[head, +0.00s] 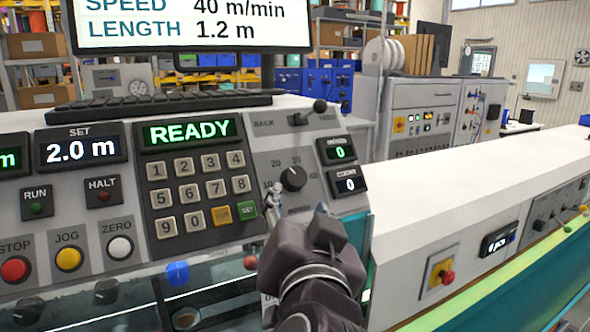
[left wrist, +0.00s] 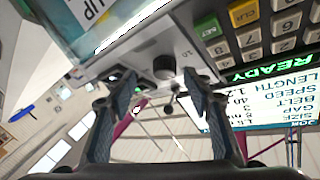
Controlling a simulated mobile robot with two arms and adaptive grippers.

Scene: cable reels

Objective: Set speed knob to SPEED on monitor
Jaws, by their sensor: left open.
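The speed knob (head: 292,178) is a dark round knob on the grey control panel, with a scale around it where 10, 20 and 30 can be made out. Its exact pointer setting is hard to read. The monitor (head: 190,22) reads SPEED 40 m/min and LENGTH 1.2 m. My left gripper (head: 297,206) is just below and in front of the knob. In the left wrist view the open fingers (left wrist: 162,84) stand either side of the knob (left wrist: 165,67), with gaps visible. My right gripper is not in view.
Left of the knob is a keypad (head: 201,188) under a READY display. A lever (head: 308,113) sits above the knob and two small counters (head: 340,152) are to its right. RUN and HALT buttons and coloured push buttons lie farther left. A long white machine cover (head: 470,185) extends right.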

